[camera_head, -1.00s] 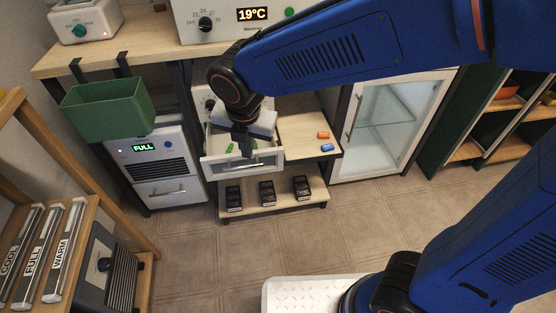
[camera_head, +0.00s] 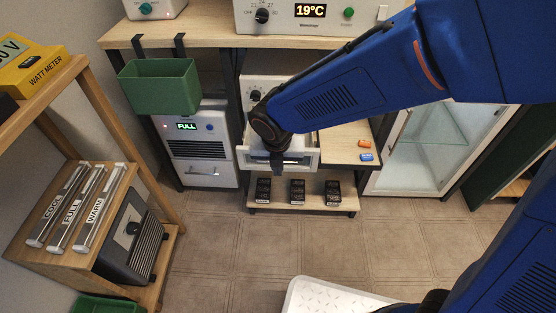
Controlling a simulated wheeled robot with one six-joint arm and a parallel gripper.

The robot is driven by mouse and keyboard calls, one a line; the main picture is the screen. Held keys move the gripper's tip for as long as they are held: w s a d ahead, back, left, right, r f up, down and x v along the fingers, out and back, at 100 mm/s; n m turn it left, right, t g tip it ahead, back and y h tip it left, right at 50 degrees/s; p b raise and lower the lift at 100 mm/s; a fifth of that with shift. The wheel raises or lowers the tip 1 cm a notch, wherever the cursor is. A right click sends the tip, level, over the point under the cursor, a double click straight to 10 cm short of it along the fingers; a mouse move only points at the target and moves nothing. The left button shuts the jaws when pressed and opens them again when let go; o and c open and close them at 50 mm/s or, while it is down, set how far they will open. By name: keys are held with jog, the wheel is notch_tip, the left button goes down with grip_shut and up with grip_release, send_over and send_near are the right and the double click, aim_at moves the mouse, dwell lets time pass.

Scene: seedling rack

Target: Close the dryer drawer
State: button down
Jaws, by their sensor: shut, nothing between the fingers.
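The dryer (camera_head: 258,84) is a white unit with a dark knob, under the counter. Its white drawer (camera_head: 309,157) is pulled out, with a clear-windowed front facing the room. My gripper (camera_head: 279,170) points down at the drawer's front, its fingers shut and empty. It overlaps the middle of the drawer front in the picture; I cannot tell whether it touches. My wrist and blue arm hide most of the drawer's inside and part of the dryer.
Several black trays stand on the low shelf (camera_head: 275,205) below. A green bin (camera_head: 160,88) hangs at left. The tiled floor (camera_head: 300,240) in front is clear.

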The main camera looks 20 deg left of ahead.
jog(key=w, duration=0.1)
jog(key=w+f, duration=0.1)
jog(key=w+a+f, duration=0.1)
jog(key=w, duration=0.1)
jog(key=shift+w+f, duration=0.1)
dwell(0.4)
